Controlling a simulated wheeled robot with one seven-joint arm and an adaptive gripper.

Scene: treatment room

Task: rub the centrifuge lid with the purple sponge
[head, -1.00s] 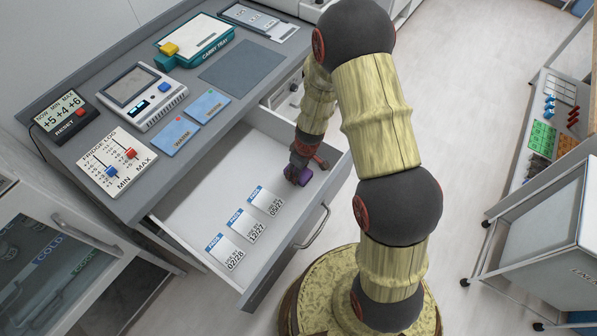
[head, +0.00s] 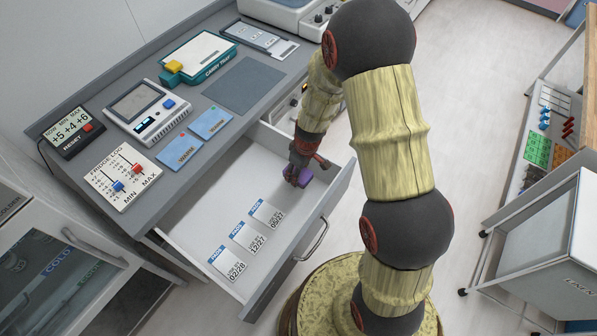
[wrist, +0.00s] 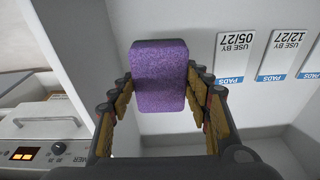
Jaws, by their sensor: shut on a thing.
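My gripper (head: 298,178) is inside or just above the open drawer, at its far right end. It is shut on the purple sponge (wrist: 160,78), a block gripped at its sides between the two fingers. In the head view only a small part of the sponge (head: 305,177) shows beside the fingers. A white device (head: 282,12) with knobs, cut off at the top edge, looks like the centrifuge. A white device with a handle, dial and lit display (wrist: 45,125) shows at the left of the wrist view. The sponge is apart from it.
The open drawer (head: 188,232) holds several pad packets (head: 267,215). The counter bears a carry tray (head: 200,58), a grey mat (head: 243,84), blue packs (head: 182,148), a fridge log (head: 122,177) and meters. A cart stands at the right.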

